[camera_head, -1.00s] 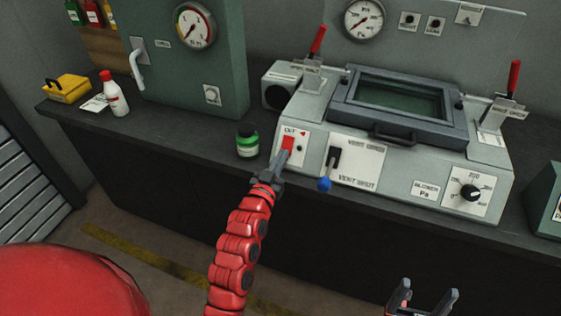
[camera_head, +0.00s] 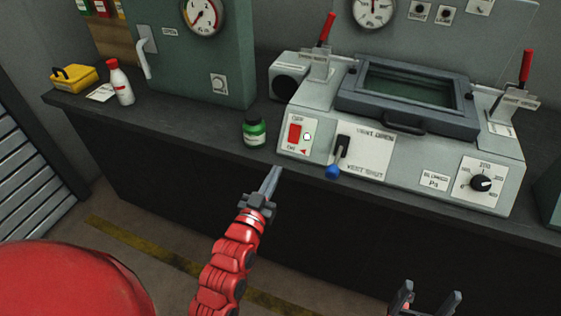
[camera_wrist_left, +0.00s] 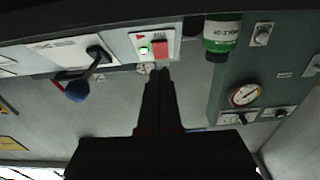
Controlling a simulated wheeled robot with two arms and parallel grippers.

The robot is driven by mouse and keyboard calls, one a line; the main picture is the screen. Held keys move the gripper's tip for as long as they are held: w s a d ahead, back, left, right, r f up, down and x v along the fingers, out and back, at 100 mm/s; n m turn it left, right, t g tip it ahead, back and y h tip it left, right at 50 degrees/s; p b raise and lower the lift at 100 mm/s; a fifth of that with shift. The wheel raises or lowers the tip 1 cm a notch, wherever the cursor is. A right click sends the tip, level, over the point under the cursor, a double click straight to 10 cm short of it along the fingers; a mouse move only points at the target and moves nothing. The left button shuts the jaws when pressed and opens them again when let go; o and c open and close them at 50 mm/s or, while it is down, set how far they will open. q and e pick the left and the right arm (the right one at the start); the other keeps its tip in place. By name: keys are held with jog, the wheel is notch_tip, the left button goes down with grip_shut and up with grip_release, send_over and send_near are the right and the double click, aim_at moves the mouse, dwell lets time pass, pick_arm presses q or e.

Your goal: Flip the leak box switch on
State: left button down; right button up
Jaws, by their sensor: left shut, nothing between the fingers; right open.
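The leak box (camera_head: 410,160) is a grey sloped box with a dark-framed window, standing on the bench. Its red rocker switch (camera_head: 294,132) is on a white plate at the left of its front. A small lamp (camera_head: 306,136) beside the switch looks lit, and in the left wrist view the lamp (camera_wrist_left: 144,50) glows green next to the red switch (camera_wrist_left: 160,48). My left gripper (camera_head: 273,176) is shut and empty, below and in front of the switch, apart from it. My right gripper (camera_head: 431,301) is open and empty at the bottom edge.
A blue-knobbed vent lever (camera_head: 332,172) sticks out right of the switch. A green jar (camera_head: 254,132) stands left of the box. Red-handled clamps (camera_head: 327,29) flank the window. A green cabinet (camera_head: 195,80), white bottle (camera_head: 120,85) and yellow case (camera_head: 73,80) stand further left.

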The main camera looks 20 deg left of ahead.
pick_arm(q)
jog(key=shift+s+f, duration=0.25)
jog(key=shift+s, duration=0.95)
jog(key=shift+a+r, duration=0.1)
